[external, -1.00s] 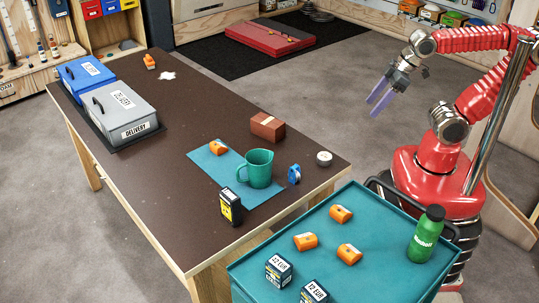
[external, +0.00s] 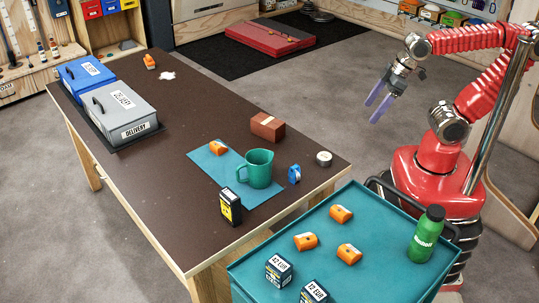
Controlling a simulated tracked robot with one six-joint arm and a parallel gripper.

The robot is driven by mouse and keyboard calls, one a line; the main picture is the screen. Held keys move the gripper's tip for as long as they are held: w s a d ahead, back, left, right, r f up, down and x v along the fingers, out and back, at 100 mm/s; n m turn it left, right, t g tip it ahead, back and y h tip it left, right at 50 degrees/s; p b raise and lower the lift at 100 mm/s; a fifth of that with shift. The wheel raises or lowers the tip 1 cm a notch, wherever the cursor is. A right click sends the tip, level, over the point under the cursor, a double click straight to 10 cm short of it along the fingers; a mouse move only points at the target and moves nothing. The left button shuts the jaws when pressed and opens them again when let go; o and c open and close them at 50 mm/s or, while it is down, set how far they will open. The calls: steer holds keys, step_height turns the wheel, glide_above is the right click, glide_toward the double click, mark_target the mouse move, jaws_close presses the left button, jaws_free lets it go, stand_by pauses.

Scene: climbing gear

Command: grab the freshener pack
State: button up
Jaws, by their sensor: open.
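A small upright black pack with a yellow and white label (external: 231,206) stands near the front edge of the brown table. It looks like the freshener pack, but its print is too small to read. It stands beside the teal mat, left of the green jug. My gripper (external: 373,113) has two purple fingers that are apart, with nothing between them. It hangs in the air beyond the table's right side, well up and to the right of the pack and not touching anything.
A green jug (external: 258,169), a small blue item (external: 294,175), a round tin (external: 323,158) and a brown box (external: 267,127) stand right of the pack. The teal cart (external: 380,262) holds orange items, boxes and a green bottle (external: 426,235). The table's middle is clear.

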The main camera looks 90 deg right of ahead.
steer(key=w+a+f+m+g+y, duration=0.2)
steer(key=w+a+f+m+y, duration=0.2)
steer(key=w+a+f+m, duration=0.45)
steer(key=w+a+f+m+g+y, duration=0.1)
steer(key=w+a+f+m+y, duration=0.3)
steer(key=w+a, duration=0.75)
steer(key=m+t+y, duration=0.2)
steer(key=m+t, duration=0.6)
steer(key=m, duration=0.7)
glide_toward(234, 193)
steer(key=shift+w+a+f, duration=0.2)
steer(key=shift+w+f, duration=0.05)
steer(key=shift+w, duration=0.15)
steer(key=shift+w+a+f, duration=0.2)
steer(key=shift+w, duration=0.25)
steer(key=shift+g+h, duration=0.3)
steer(key=shift+x, duration=4.3)
steer(key=shift+a, duration=0.1)
